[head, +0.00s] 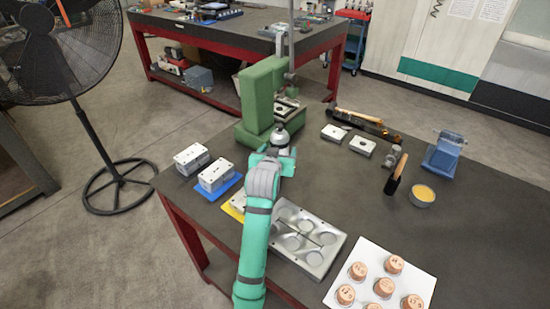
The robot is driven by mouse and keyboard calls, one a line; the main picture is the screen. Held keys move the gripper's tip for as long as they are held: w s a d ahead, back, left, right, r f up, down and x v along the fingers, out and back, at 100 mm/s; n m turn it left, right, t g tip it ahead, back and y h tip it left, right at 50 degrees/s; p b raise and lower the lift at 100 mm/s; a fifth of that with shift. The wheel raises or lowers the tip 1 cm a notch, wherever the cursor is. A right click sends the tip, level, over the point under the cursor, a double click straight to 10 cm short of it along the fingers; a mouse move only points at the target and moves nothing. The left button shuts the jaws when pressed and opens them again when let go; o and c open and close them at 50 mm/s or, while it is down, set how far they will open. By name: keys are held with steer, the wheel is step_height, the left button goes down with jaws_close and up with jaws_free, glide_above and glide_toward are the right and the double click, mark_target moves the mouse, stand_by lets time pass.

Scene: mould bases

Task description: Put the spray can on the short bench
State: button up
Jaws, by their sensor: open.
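My teal arm reaches over the near dark bench (330,185) with red legs. My gripper (281,138) is at its far end, near the foot of a green press; it is open and its fingertips are hard to make out. I cannot make out a spray can for certain; my arm may hide one. A second dark bench (215,33) with red legs stands at the back. I cannot tell which bench is the short one.
The green press (258,95), grey mould blocks (215,175), a mould plate (305,237), a white board (395,262) with several round brown-topped pieces, a yellow-filled bowl (422,196) and a blue vise (443,153) crowd the near bench. A fan (50,55) stands left.

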steer(key=v, duration=0.9)
steer(key=shift+s, duration=0.3)
steer(key=shift+a, duration=0.1)
